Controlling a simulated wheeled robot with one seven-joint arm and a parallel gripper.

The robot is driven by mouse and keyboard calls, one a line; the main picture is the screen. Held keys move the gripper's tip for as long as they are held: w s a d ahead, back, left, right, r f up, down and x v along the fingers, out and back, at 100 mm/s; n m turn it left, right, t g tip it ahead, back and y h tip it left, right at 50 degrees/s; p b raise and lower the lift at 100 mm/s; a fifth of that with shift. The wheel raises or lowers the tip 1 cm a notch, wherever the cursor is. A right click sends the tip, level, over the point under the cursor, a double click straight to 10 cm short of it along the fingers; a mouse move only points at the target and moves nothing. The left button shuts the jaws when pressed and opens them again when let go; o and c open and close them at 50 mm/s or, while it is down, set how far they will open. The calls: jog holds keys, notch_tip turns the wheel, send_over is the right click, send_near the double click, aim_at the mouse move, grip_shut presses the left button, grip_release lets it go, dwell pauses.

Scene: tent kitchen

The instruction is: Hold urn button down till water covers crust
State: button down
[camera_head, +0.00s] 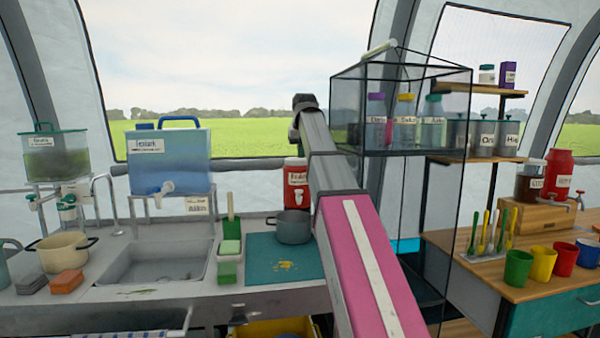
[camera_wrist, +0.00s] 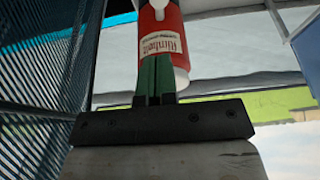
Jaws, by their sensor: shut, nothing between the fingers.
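A red urn (camera_head: 296,182) with a white label and pale lid stands at the back of the counter, just left of my arm. A grey pot (camera_head: 293,228) stands in front of and below it; its contents cannot be made out, so neither crust nor water shows. In the wrist view the red urn (camera_wrist: 162,38) fills the top middle. My gripper (camera_wrist: 156,62) has its green fingers together and empty, pointing at the urn and overlapping it in the picture. Whether they touch the urn or its button cannot be told. In the head view my arm hides the fingers.
A blue water tank (camera_head: 172,160) stands behind the sink (camera_head: 155,262). A glass-walled shelf (camera_head: 400,110) with jars rises close right of my arm. Cups stand on the wooden table (camera_head: 510,285) at right.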

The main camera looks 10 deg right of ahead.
aim_at(299, 191)
jog(key=x, duration=1.2)
jog(key=shift+s, duration=0.3)
jog(key=shift+x, duration=0.8)
jog(key=shift+s, duration=0.15)
jog(key=shift+f, duration=0.6)
jog(key=shift+s+f, duration=0.15)
jog(key=shift+f, duration=0.5)
jog(key=shift+a+f, duration=0.1)
dwell(4.2)
